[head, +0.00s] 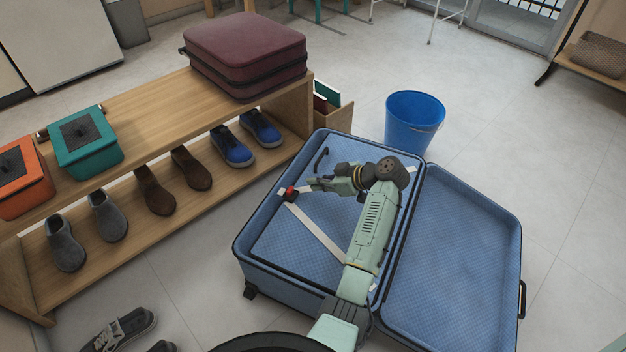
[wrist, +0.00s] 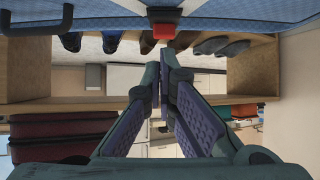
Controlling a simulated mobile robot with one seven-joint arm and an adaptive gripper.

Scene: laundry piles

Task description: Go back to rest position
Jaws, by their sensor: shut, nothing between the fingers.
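My gripper (head: 315,184) reaches out over the left half of the open blue suitcase (head: 472,285) in the head view. In the wrist view my gripper (wrist: 166,95) has its two purple-padded fingers together at the tips, with nothing between them. A red buckle (head: 291,193) on the suitcase's white strap (head: 313,233) lies just left of the fingertips in the head view. The buckle (wrist: 164,31) also shows beyond the fingertips in the wrist view. I cannot tell whether the fingers touch it.
A wooden bench (head: 150,100) on the left carries a maroon suitcase (head: 245,50), a teal box (head: 86,142) and an orange box (head: 22,180), with several shoes on its lower shelf. A blue bucket (head: 412,125) stands behind the open suitcase. Floor is clear at the right.

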